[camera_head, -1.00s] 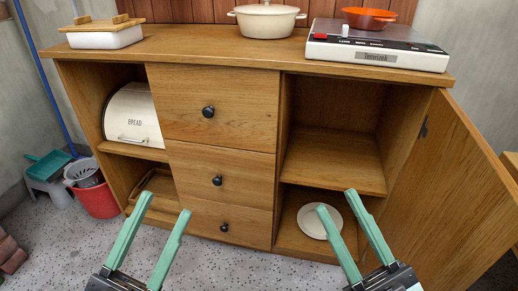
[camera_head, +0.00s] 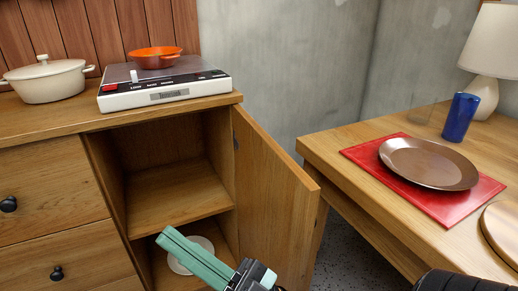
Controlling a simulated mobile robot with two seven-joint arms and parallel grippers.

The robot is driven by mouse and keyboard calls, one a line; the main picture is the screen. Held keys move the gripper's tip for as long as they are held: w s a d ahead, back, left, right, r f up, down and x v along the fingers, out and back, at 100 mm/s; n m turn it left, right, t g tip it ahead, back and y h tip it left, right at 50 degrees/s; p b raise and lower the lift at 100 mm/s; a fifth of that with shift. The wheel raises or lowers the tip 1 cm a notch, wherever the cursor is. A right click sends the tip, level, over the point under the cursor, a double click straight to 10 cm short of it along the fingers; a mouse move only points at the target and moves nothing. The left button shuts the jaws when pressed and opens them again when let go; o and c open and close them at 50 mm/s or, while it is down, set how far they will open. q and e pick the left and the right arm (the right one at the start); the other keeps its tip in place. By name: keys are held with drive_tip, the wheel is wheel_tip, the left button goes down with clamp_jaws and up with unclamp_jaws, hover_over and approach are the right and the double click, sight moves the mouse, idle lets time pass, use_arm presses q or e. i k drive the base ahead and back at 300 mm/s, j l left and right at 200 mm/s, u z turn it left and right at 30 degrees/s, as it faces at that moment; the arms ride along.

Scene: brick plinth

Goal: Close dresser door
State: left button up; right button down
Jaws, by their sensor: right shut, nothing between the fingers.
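The wooden dresser (camera_head: 165,112) stands at the left, with its right compartment uncovered. Its door (camera_head: 272,205) is hinged at the compartment's right side and stands wide open, swung out toward me. My right gripper (camera_head: 166,236) is shut and empty at the bottom of the view. Its green fingers point up and left, in front of the lower compartment, left of the door. They hide part of the white plate (camera_head: 199,251) on the compartment floor. My left gripper is out of view.
A wooden table (camera_head: 350,160) to the right bears a brown plate (camera_head: 428,163), blue cup (camera_head: 460,117) and lamp (camera_head: 495,40). A narrow floor gap separates door and table.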

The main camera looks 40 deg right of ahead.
sight(277, 201)
drive_tip(key=z, duration=1.05)
